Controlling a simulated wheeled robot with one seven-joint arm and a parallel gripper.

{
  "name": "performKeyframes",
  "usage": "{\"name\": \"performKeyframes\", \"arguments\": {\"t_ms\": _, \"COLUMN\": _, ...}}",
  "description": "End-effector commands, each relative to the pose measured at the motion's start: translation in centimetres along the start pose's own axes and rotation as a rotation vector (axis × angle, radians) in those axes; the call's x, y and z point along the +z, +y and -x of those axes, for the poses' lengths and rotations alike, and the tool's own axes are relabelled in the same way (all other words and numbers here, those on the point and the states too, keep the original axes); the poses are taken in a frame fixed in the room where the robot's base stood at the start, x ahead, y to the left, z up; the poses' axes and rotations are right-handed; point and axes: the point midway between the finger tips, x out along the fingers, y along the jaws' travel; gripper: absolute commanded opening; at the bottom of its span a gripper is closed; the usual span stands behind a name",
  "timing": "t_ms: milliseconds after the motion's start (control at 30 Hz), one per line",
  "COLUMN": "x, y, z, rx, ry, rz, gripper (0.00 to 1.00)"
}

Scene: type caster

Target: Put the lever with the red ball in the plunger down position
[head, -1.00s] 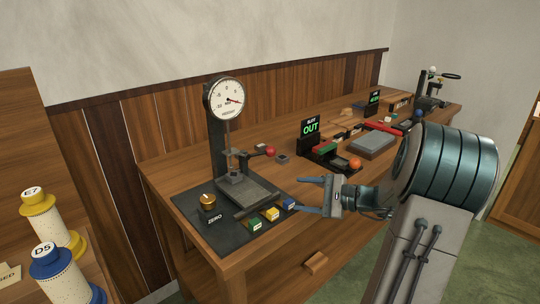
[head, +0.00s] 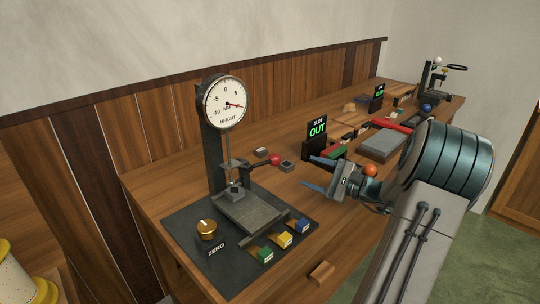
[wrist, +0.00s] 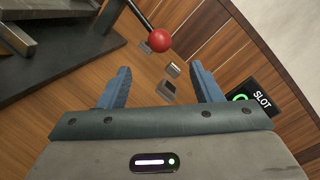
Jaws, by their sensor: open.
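The height gauge (head: 213,150) stands on a dark base plate (head: 185,235) at the left of the bench, with a round dial (head: 225,103) on top. Its lever ends in a red ball (head: 275,160) and sticks out to the right of the post, roughly level. The red ball also shows in the wrist view (wrist: 159,39), just beyond and between my fingertips. My gripper (head: 318,174) is open and empty, with blue fingers pointing left toward the ball. It is to the right of the ball and apart from it. The plunger (head: 236,190) is above the gauge's small table.
A brass ZERO knob (head: 206,230) and green, yellow and blue blocks (head: 285,240) sit on the base plate. Small grey blocks (head: 287,166) lie near the ball. An OUT display (head: 317,130) stands behind my gripper. An orange ball (head: 370,170) is beside my wrist.

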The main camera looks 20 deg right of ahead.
Motion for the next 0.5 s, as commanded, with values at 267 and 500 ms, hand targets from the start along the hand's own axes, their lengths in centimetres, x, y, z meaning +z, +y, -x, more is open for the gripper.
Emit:
{"name": "performKeyframes", "arguments": {"t_ms": 267, "x": 0.1, "y": 0.1, "z": -4.7, "rx": 0.002, "ry": -0.003, "rz": -0.001, "gripper": 0.59}}
{"name": "performKeyframes", "arguments": {"t_ms": 500, "x": 0.0, "y": 0.1, "z": -9.8, "rx": 0.002, "ry": -0.003, "rz": 0.0, "gripper": 0.59}}
